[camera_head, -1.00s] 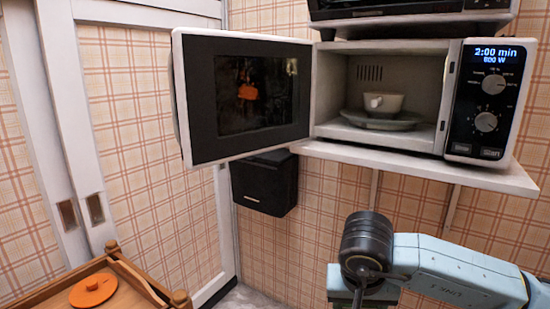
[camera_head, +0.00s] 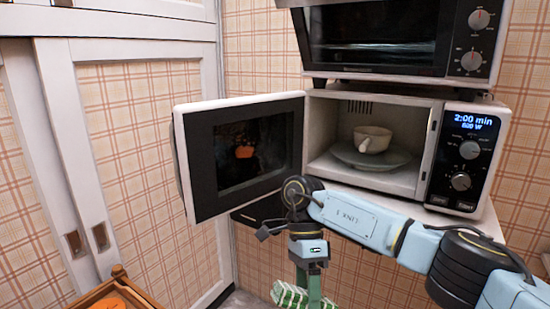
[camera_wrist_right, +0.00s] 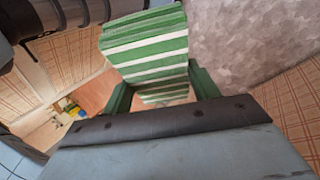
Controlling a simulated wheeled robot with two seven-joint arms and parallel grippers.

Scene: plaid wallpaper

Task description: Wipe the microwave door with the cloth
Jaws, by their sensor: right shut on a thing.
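The microwave (camera_head: 468,192) stands on a wall shelf with its door (camera_head: 185,120) swung open to the left. The door's dark window faces me and shows an orange reflection. A green and white striped cloth (camera_head: 288,294) hangs at the bottom of the head view, below the door. My right gripper (camera_head: 308,284) is shut on it, below and in front of the microwave, apart from the door. In the right wrist view the cloth (camera_wrist_right: 147,50) lies between the green fingers of the gripper (camera_wrist_right: 163,92). My left gripper is not in view.
A white cup (camera_head: 372,139) stands on a plate (camera_head: 345,153) inside the microwave. A toaster oven (camera_head: 385,60) sits on top. A wooden cart (camera_head: 97,292) with an orange thing is at lower left. White-framed panels (camera_head: 140,150) line the left side.

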